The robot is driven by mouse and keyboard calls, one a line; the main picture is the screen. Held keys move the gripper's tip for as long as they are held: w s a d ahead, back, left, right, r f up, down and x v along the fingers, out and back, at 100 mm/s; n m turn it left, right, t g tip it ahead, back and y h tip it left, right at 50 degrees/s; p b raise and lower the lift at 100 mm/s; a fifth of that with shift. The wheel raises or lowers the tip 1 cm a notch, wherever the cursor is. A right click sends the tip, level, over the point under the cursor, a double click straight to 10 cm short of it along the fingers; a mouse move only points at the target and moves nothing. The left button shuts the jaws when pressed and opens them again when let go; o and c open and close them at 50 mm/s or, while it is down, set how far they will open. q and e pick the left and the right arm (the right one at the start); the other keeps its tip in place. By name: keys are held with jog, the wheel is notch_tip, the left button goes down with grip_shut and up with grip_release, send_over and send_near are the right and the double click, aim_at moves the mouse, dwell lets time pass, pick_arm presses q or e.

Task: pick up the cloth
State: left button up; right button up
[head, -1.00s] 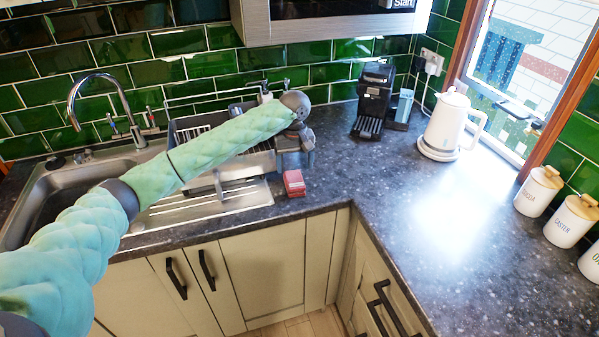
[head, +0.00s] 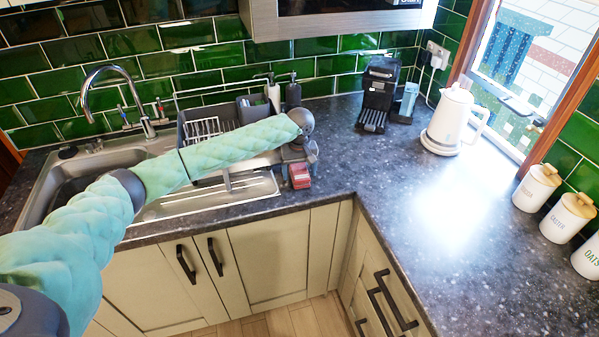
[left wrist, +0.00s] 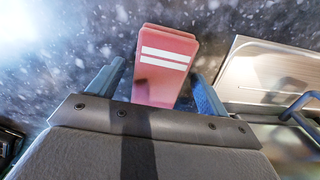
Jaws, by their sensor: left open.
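The cloth (head: 300,175) is a small red folded block on the dark worktop, just right of the sink's draining board. In the left wrist view the cloth (left wrist: 165,62) shows red with two white stripes. My left gripper (head: 299,172) is right above it, pointing down. In the left wrist view my open left gripper (left wrist: 158,88) has one blue-grey finger on each side of the cloth, with a gap visible at each side. I cannot tell how far the fingertips are above the worktop. My right gripper is not in view.
The steel sink (head: 85,178) and dish rack (head: 200,135) lie to the left. A black coffee machine (head: 378,95) and white kettle (head: 455,120) stand at the back right. White canisters (head: 537,188) line the right edge. The worktop (head: 400,190) right of the cloth is clear.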

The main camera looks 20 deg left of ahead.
pick_arm(q)
jog(key=shift+f, duration=0.2)
jog(key=c, duration=1.1)
jog(key=shift+o, duration=0.2)
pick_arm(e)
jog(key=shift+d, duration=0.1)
pick_arm(q)
jog(key=shift+r, duration=0.1)
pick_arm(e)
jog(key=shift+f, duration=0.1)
